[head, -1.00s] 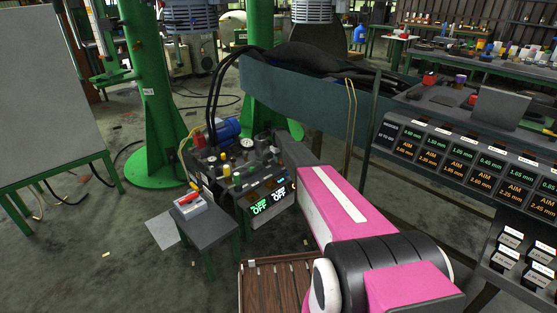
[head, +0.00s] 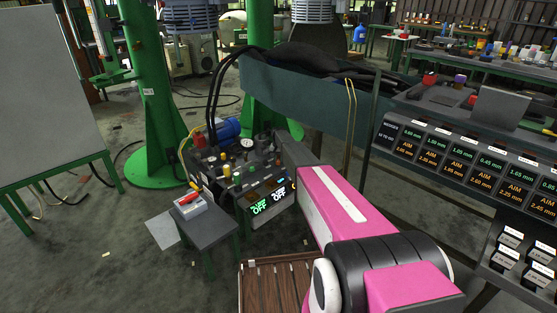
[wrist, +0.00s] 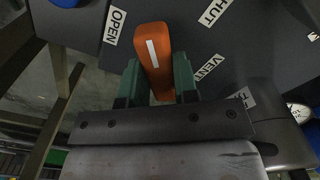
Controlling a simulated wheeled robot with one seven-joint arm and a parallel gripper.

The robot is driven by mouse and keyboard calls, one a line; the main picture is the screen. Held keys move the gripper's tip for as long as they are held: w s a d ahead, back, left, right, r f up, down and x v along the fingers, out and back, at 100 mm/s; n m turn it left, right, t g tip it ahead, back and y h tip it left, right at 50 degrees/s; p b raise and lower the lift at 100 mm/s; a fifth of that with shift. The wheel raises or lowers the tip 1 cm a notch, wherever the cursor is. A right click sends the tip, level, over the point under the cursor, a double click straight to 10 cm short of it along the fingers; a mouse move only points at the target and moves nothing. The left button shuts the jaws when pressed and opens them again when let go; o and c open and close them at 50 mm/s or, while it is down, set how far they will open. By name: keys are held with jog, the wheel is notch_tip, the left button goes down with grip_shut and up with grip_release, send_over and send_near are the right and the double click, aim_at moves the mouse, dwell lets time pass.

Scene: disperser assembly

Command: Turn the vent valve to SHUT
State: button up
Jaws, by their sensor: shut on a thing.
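The vent valve handle (wrist: 152,55) is an orange lever with a white stripe, seen close in the wrist view. It points up and a little left, between the OPEN label (wrist: 115,26) on the left and the partly cut-off SHUT label (wrist: 213,11) on the right. A VENT label (wrist: 208,68) lies right of it. My gripper (wrist: 157,82) has its two green fingers on either side of the lever, shut on it. In the head view my pink arm reaches to the pump unit (head: 247,170); the gripper and valve cannot be made out there.
A bench with labelled racks (head: 460,160) fills the right.

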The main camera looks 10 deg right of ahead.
aim_at(278, 158)
jog(key=m, duration=0.3)
jog(key=shift+m, duration=2.2)
jog(key=o, duration=0.9)
jog(key=shift+r, duration=0.1)
notch_tip(278, 158, up, 11)
jog(key=shift+f, duration=0.15)
